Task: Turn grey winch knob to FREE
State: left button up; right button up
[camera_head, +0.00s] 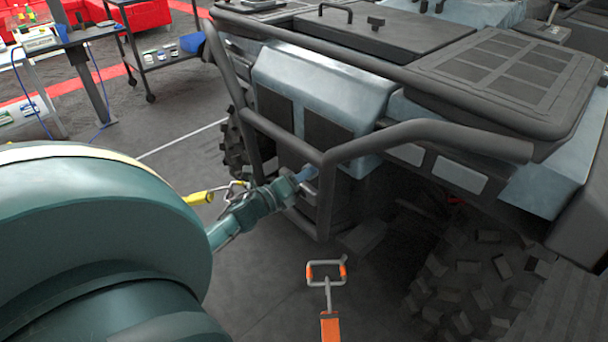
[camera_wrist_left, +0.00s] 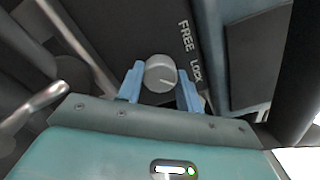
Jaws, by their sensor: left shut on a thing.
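The grey winch knob (camera_wrist_left: 160,74) shows in the left wrist view, round, with a pale pointer line slanting to the lower right. The words FREE (camera_wrist_left: 185,36) and LOCK (camera_wrist_left: 196,71) are printed on the dark panel to its right, FREE above LOCK. My left gripper (camera_head: 306,173) reaches the front of the vehicle in the head view, its blue fingertips at the dark panel behind the bumper bars. It is shut on the knob, one finger on each side. The knob is hidden in the head view. My right gripper is not in view.
Black tubular bumper bars (camera_head: 285,138) surround my left gripper closely. A yellow strap with a metal hook (camera_head: 198,198) is beside my left wrist. A dark cart (camera_head: 165,58) stands back left on open floor.

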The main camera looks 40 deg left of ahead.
pick_arm(q)
jog(key=c, duration=0.4)
